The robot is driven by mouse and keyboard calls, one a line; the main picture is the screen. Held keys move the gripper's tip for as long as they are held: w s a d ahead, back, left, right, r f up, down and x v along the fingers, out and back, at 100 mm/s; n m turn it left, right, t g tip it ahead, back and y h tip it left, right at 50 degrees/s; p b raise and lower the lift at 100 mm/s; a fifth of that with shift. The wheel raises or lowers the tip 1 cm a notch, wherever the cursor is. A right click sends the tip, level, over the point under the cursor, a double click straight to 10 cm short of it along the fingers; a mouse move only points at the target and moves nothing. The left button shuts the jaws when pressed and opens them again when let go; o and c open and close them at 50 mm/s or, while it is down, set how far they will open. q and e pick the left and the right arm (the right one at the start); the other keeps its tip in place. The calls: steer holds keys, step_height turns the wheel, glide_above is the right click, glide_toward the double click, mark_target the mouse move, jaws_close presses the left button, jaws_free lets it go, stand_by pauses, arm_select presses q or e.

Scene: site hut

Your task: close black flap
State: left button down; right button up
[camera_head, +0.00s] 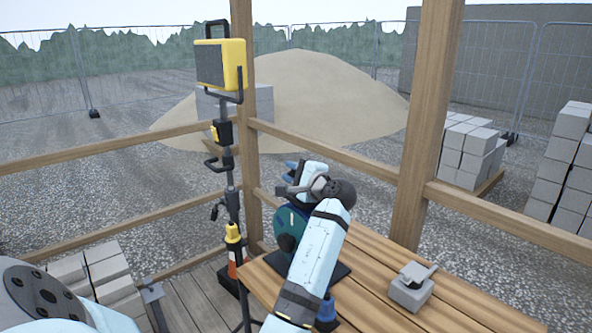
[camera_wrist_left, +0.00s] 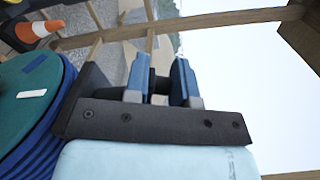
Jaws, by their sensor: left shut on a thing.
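My left gripper (camera_head: 288,173) is above the left end of the wooden bench, over a teal-faced reel. In the left wrist view, the blue fingers of the gripper (camera_wrist_left: 160,68) are close together with a dark piece between them. The gripper is shut on this piece; I cannot tell what it is. No flap can be clearly made out there. The flap looks tilted. My right gripper is not in view.
The teal reel (camera_head: 291,222) stands on the bench (camera_head: 375,285), partly hidden by my left arm; it shows in the wrist view (camera_wrist_left: 30,95). A yellow lamp (camera_head: 221,64) stands on a pole left of the bench. Wooden posts (camera_head: 428,120) and rails border the bench.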

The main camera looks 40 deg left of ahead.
arm_select(q)
steer(key=shift+s+f+n, duration=0.15)
steer(key=shift+f+n, duration=0.25)
steer(key=shift+n, duration=0.2)
steer(key=shift+s+f, duration=0.15)
steer(key=shift+f, duration=0.5)
steer(key=c, duration=1.1)
jaws_free()
steer(key=d, duration=0.9)
steer(key=s+d+b, duration=0.1)
steer(key=d, duration=0.3)
steer(key=shift+d, duration=0.4)
